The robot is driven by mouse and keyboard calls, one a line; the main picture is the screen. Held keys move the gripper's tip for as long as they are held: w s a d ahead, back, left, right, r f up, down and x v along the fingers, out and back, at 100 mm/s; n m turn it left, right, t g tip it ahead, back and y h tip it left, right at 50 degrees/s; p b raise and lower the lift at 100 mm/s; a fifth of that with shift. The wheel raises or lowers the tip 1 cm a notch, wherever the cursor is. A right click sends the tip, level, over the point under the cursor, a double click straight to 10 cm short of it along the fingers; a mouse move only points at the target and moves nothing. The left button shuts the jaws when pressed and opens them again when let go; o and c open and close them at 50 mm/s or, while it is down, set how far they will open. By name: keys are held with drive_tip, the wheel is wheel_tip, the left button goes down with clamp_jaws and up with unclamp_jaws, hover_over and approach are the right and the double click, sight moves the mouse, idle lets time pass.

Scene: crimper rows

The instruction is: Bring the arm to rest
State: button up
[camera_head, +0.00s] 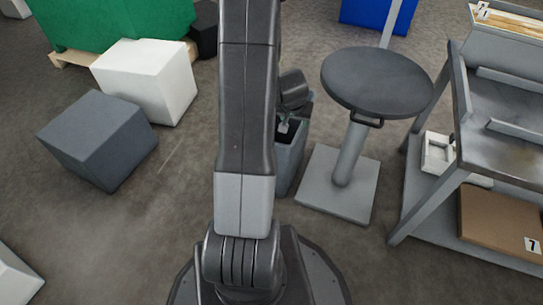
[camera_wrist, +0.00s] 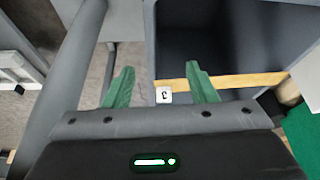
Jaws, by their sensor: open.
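My gripper (camera_wrist: 160,70) shows in the wrist view with its two green fingers spread apart. Nothing is between them. Beyond the fingertips is the dark inside of a grey open compartment (camera_wrist: 225,45). A pale wooden strip (camera_wrist: 230,81) with a small white label (camera_wrist: 164,96) runs along its near edge. The right finger overlaps the strip in the picture; I cannot tell whether they touch. In the head view my arm rises upright through the middle and leaves the top edge. I cannot make out the gripper's fingers there.
A round dark stool (camera_head: 377,80) stands right of my arm, with a grey shelf cart (camera_head: 462,125) beyond. A grey bin (camera_head: 290,160) stands close beside the arm. White (camera_head: 150,80) and grey (camera_head: 97,140) boxes are at left.

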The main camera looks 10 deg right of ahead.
idle(0.3)
drive_tip(key=w+d, duration=0.2)
drive_tip(key=w, duration=0.1)
drive_tip(key=w+d+p, duration=0.1)
drive_tip(key=w, duration=0.3)
drive_tip(key=w+d, duration=0.2)
drive_tip(key=w, duration=0.1)
drive_tip(key=shift+w+d+f, duration=0.15)
drive_tip(key=shift+w+d, duration=0.05)
drive_tip(key=shift+d, duration=0.1)
drive_tip(key=x, duration=0.3)
drive_tip(key=shift+w+f+b, duration=0.2)
drive_tip(key=shift+f+b, duration=0.05)
drive_tip(key=shift+b, duration=0.15)
drive_tip(key=shift+w+d+f, duration=0.2)
drive_tip(key=shift+w+f, duration=0.05)
drive_tip(key=shift+f, duration=0.25)
